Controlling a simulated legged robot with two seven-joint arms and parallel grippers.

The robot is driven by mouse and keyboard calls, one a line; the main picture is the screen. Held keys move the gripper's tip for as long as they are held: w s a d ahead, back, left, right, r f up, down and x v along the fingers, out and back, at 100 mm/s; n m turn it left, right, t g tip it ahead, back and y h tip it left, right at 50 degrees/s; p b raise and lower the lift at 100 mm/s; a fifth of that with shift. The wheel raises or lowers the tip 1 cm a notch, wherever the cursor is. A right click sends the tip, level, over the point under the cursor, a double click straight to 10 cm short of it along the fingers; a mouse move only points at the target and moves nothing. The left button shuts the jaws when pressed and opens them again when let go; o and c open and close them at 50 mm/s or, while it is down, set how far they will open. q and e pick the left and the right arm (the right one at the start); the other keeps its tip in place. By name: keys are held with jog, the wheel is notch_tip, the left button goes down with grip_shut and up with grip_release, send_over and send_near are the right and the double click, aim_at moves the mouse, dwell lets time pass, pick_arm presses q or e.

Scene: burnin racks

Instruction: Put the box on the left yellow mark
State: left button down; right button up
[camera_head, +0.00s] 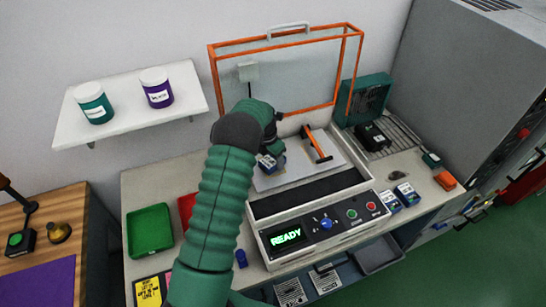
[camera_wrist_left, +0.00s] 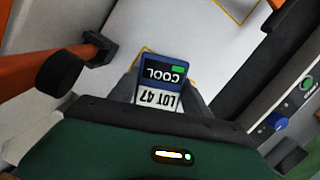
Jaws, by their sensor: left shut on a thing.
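My left gripper (camera_head: 272,152) is over the pale plate (camera_head: 288,178) of the open machine. It is shut on a small blue and white box (camera_head: 267,164). In the left wrist view the box (camera_wrist_left: 162,78) shows a dark "COOL" screen with a green patch and a "LOT 47" label, with a finger on each side. A yellow line (camera_wrist_left: 147,50) shows on the pale surface beyond the box, and another yellow line (camera_wrist_left: 232,12) shows to its right. Most of the marks are hidden in the head view. I cannot tell whether the box touches the plate. My right gripper is not in view.
An orange bar handle (camera_head: 317,145) stands on the plate right of the box. The orange-framed lid (camera_head: 213,88) is raised behind. The "READY" panel (camera_head: 287,237) is in front. Two blue and white boxes (camera_head: 389,201) (camera_head: 406,194) lie right of the machine. A green tray (camera_head: 150,230) is left.

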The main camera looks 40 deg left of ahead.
aim_at(269, 162)
pick_arm(q)
jog(key=shift+f, duration=0.35)
jog(key=shift+s+d+f+b, duration=0.15)
jog(key=shift+s+f+b, duration=0.15)
jog(key=shift+c, duration=2.4)
grip_release()
jog(key=shift+f, duration=0.15)
notch_tip(269, 162, up, 13)
jog(key=s, duration=0.2)
jog(key=s+d+m, duration=0.4)
jog(key=d+m, duration=0.5)
jog(key=m, duration=0.1)
jog(key=s+d+m, duration=0.4)
jog(key=d+m, duration=0.5)
jog(key=m, duration=0.1)
jog(key=s+d+f+m, duration=0.3)
jog(key=s+d+m, duration=0.6)
jog(key=m, duration=0.6)
jog(key=shift+s+b, duration=0.4)
jog(key=shift+s, duration=0.85)
